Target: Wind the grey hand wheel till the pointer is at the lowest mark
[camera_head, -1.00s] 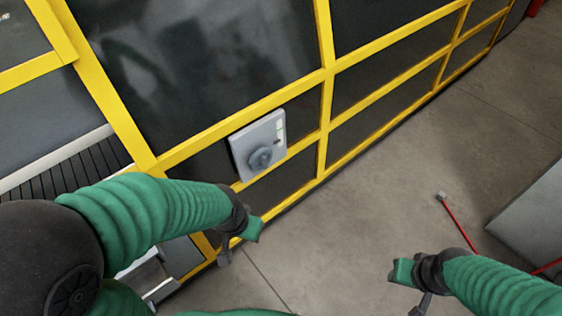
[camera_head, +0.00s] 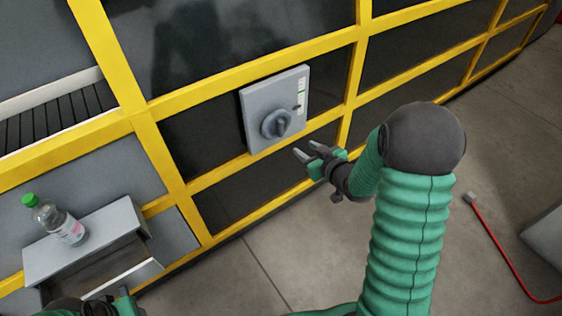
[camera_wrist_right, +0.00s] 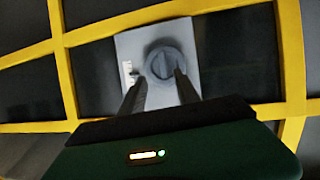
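The grey hand wheel (camera_head: 276,124) sits low on a light grey box (camera_head: 257,101) fixed to the yellow-framed machine. A dark pointer (camera_head: 297,107) shows beside a pale scale strip (camera_head: 301,92) with green at the box's right side. The exact mark is too small to read. My right gripper (camera_head: 305,153) is open and empty, just below and right of the wheel, apart from it. In the right wrist view its two fingers (camera_wrist_right: 158,85) reach toward the wheel (camera_wrist_right: 165,64), one on each side in the picture. My left gripper (camera_head: 124,303) is at the bottom edge, mostly cut off.
Yellow frame bars (camera_head: 240,172) surround the box. A red cable (camera_head: 502,250) lies on the floor at right. Open floor lies below the machine.

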